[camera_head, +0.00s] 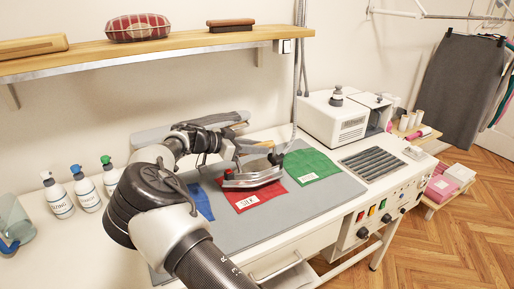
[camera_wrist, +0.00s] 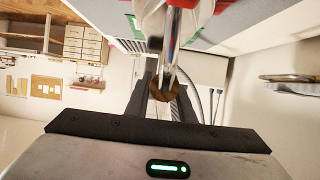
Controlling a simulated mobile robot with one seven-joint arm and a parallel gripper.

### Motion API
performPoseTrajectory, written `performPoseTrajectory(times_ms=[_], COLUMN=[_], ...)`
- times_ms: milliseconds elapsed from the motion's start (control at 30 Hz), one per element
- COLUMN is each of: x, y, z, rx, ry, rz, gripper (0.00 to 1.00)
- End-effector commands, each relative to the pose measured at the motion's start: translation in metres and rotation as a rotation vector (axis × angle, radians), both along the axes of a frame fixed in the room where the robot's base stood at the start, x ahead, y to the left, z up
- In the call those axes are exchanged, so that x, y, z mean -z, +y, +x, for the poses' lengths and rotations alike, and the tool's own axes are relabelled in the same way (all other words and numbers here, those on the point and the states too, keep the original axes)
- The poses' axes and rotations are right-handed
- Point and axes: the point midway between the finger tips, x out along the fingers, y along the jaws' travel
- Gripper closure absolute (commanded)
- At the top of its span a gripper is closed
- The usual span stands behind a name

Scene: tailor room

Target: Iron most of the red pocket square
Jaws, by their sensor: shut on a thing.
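The red pocket square (camera_head: 268,193) lies on the grey ironing mat (camera_head: 290,210) in the head view, with a white label near its front edge. The iron (camera_head: 252,178), with a metal body, rests over the back part of the red square and hides it there; whether its sole touches the cloth cannot be told. My gripper (camera_head: 258,149) is shut on the iron's handle above the square. In the wrist view the dark fingers flank the handle, whose brown end (camera_wrist: 165,90) shows between them. My arm hides part of the mat.
A green cloth (camera_head: 312,167) lies right of the red one, and a blue cloth (camera_head: 203,206) lies left, partly behind my arm. Spray bottles (camera_head: 88,193) stand at the left. A white machine (camera_head: 334,121) stands at the back right. A wooden shelf (camera_head: 160,46) hangs above.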

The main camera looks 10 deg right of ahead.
Motion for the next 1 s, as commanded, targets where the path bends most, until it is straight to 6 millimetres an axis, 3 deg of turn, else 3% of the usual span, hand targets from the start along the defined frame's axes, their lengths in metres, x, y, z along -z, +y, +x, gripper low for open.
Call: performPoseTrajectory(times_ms=[67,1000], x=[-0.005,0.016], y=[-0.001,-0.001], z=[0.001,0.001], rx=[-0.001,-0.001], ry=[-0.006,-0.006], rz=[-0.007,-0.007], gripper=[1.0,1.0])
